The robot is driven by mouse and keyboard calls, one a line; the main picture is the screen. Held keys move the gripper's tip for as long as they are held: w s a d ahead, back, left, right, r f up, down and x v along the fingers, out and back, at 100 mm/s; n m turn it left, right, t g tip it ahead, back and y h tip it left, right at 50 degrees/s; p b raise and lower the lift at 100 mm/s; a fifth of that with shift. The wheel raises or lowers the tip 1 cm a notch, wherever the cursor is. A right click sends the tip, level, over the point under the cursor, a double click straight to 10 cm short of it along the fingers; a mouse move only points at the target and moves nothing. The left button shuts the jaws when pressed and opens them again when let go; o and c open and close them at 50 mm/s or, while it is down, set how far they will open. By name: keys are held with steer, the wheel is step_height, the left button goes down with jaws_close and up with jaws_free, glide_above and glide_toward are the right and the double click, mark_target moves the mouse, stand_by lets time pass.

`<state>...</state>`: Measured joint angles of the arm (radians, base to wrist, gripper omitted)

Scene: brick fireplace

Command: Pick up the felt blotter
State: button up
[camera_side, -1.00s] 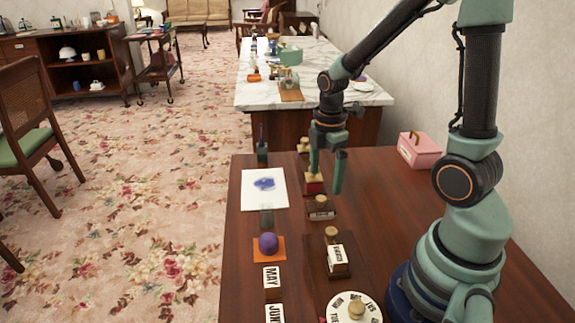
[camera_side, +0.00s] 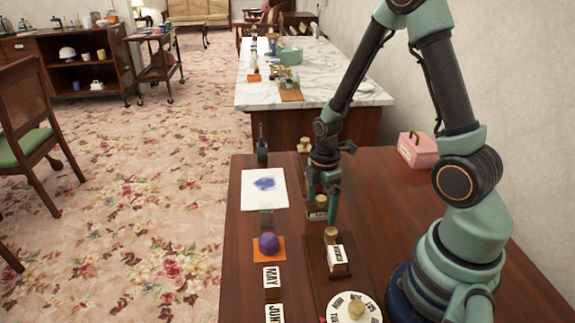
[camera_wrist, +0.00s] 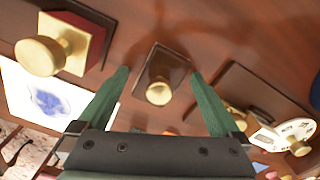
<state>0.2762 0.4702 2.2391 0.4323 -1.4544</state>
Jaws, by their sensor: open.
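A dark block with a round brass knob, which looks like a rocker blotter (camera_side: 317,215), sits on the brown table; no felt shows on it, so I cannot be sure it is the felt blotter. It also shows in the wrist view (camera_wrist: 152,82). My gripper (camera_side: 321,205) is open and empty over it. In the wrist view my gripper (camera_wrist: 158,75) has one finger on either side of the block, and the knob lies between them. I cannot tell how far the fingertips are above the table. The fingers partly hide the block in the side view.
A red block with a brass knob (camera_wrist: 70,45) stands close on one side. A larger knobbed board with a white label (camera_side: 338,258) stands on the other. A white dial (camera_side: 355,308), purple ball (camera_side: 268,243), paper (camera_side: 260,200) and pink box (camera_side: 418,150) are around.

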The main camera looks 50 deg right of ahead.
mark_target(322, 198)
steer(key=c, duration=1.5)
step_height(322, 198, up, 20)
steer(key=shift+c, duration=0.2)
